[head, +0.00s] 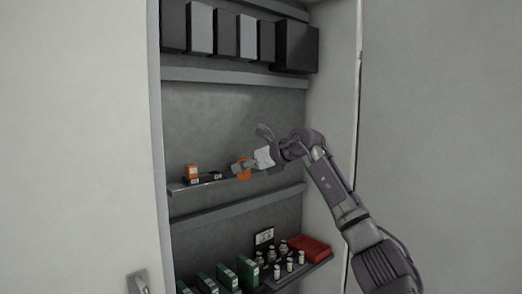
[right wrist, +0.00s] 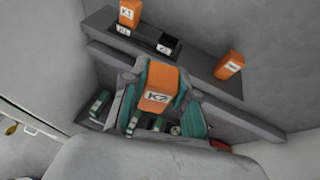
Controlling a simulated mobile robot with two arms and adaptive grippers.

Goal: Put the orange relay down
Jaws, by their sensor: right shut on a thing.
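My right gripper (head: 240,167) is shut on an orange relay (right wrist: 157,86) labelled K2; its teal-padded fingers show on both sides of the relay in the right wrist view (right wrist: 163,105). The held relay is in front of the shelf strip (right wrist: 205,80). A black socket (right wrist: 167,46) with a white label and no relay in it sits on the strip, beside another orange relay (right wrist: 129,13) labelled K1. In the head view, an orange patch (head: 244,173) shows at my right fingertips; I cannot tell which relay it is. My left gripper is not in view.
Another orange relay (right wrist: 229,66) stands at the right part of the strip. On the lower shelf are green boxes (head: 247,271), small bottles (head: 289,265) and a red tray (head: 312,247). The cabinet walls close in on both sides.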

